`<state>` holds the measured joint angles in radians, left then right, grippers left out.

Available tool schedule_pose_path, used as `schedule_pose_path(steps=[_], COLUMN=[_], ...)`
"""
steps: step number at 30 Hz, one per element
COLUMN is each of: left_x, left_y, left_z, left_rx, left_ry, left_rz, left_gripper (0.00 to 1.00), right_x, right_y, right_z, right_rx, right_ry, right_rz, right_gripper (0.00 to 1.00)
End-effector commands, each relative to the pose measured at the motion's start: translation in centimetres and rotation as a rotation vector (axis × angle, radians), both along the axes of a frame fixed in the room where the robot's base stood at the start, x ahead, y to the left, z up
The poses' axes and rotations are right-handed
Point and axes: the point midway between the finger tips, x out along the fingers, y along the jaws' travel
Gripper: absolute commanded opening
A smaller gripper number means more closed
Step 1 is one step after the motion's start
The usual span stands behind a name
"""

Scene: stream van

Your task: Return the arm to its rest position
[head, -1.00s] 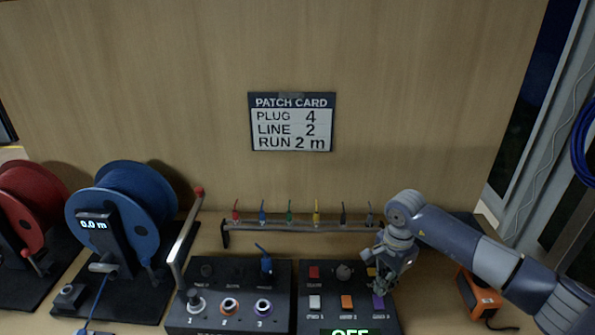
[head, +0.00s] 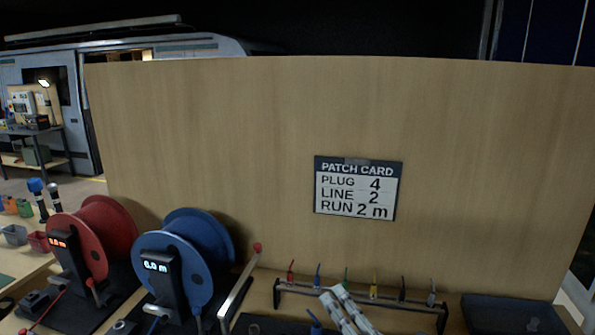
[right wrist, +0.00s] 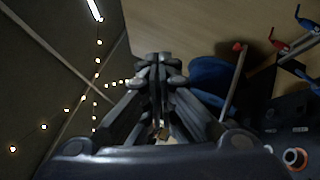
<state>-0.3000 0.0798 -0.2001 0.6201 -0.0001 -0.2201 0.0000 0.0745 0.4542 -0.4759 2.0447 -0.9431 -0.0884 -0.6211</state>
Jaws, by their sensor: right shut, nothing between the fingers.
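My right gripper shows in the right wrist view (right wrist: 155,65), its dark fingers together with nothing between them. In the head view two pale, speckled parts of my right gripper (head: 341,300) rise at the bottom edge, in front of the plug rack; the rest is cut off. The rack (head: 395,297) holds several coloured plugs. A patch card (head: 357,205) on the wooden panel reads plug 4, line 2, run 2 m. My left gripper is not in view.
A red reel (head: 105,236) and a blue reel (head: 205,246) stand at left, with a red-knobbed lever (head: 240,286) beside the blue one. A dark flat case (head: 505,315) lies at right. The wooden panel (head: 230,130) stands close behind the table.

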Motion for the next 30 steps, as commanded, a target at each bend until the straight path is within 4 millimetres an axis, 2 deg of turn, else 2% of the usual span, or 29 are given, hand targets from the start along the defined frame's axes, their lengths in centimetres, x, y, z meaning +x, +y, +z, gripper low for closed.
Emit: schedule_pose_path(steps=[4, 7, 11, 12, 15, 18, 21, 27, 30], left_x=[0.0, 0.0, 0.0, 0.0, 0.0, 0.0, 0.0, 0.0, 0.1], left_y=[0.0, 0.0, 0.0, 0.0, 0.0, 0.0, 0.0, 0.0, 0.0], left_z=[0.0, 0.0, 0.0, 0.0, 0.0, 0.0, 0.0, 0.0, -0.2], left_rx=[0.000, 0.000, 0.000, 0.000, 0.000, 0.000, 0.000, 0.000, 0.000], left_ry=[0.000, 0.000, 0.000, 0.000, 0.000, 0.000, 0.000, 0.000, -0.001], left_rz=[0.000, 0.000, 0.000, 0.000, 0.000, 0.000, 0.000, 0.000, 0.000], left_gripper=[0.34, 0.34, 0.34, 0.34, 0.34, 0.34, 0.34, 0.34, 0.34], right_x=[-0.1, -1.6, -6.0, -7.7, -12.2, -16.5, -20.5, -27.9, -27.3], right_y=[-6.3, -10.1, -13.5, -14.1, -14.8, -14.7, -14.3, -13.1, -13.0], right_z=[-3.6, -7.9, -14.5, -16.4, -20.3, -23.0, -24.8, -26.7, -29.4], right_rx=[0.396, 0.644, 0.937, 1.016, 1.173, 1.284, 1.367, 1.477, 1.470], right_ry=[0.314, 0.534, 0.822, 0.908, 1.093, 1.242, 1.370, 1.587, 1.596], right_rz=[-0.223, -0.378, -0.591, -0.656, -0.804, -0.929, -1.039, -1.244, -1.257], right_gripper=[0.00, 0.00, 0.00, 0.00, 0.00, 0.00, 0.00, 0.00, 0.00])
